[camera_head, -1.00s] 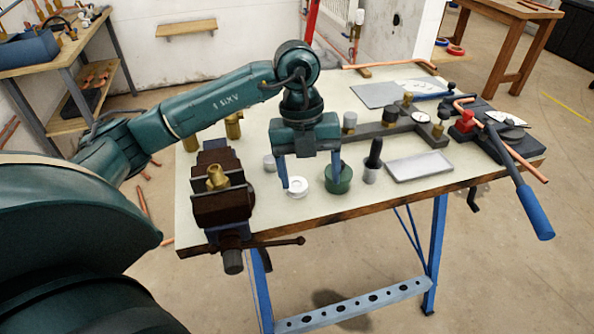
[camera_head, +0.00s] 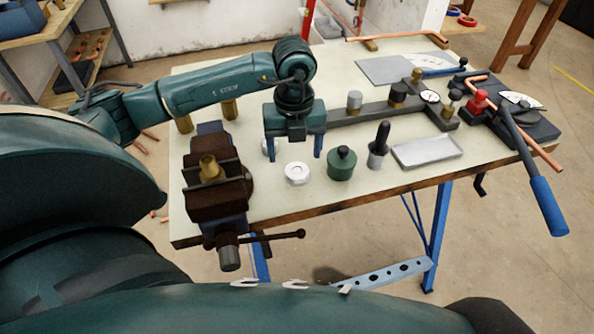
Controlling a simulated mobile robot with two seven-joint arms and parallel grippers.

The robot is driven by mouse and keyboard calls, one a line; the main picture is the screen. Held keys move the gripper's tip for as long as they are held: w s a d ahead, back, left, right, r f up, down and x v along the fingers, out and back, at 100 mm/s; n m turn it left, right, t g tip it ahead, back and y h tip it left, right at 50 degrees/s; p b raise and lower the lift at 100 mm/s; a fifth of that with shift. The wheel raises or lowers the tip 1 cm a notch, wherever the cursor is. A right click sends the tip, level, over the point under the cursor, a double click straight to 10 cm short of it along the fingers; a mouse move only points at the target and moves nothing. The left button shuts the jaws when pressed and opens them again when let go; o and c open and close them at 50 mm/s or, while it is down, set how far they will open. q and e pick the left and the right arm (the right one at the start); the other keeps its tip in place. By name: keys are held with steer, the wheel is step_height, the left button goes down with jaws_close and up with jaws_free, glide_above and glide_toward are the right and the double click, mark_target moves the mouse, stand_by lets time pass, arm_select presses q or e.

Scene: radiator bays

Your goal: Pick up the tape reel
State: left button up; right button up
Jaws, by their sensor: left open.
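The tape reel (camera_head: 297,173), a small white ring with a hole in its middle, lies flat near the front of the workbench top. My left gripper (camera_head: 295,154) points down with its two fingers spread and nothing between them. In the picture its fingertips are just above and behind the reel, one to each side; I see no contact, and their exact height over the bench is hard to tell. My right gripper is not in view.
A green pot (camera_head: 342,164) stands just right of the reel, then a dark-handled tool (camera_head: 379,148) and a grey tray (camera_head: 427,152). A brown vise (camera_head: 218,190) with a brass fitting (camera_head: 211,168) is on the left. A grey manifold bar (camera_head: 365,115) lies behind.

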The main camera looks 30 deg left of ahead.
mark_target(297, 170)
arm_select(q)
steer(key=f, duration=0.3)
steer(key=f+p, duration=0.1)
steer(key=f, duration=0.1)
steer(key=shift+d, duration=0.25)
steer(key=shift+c, duration=0.2)
steer(key=c, duration=0.8)
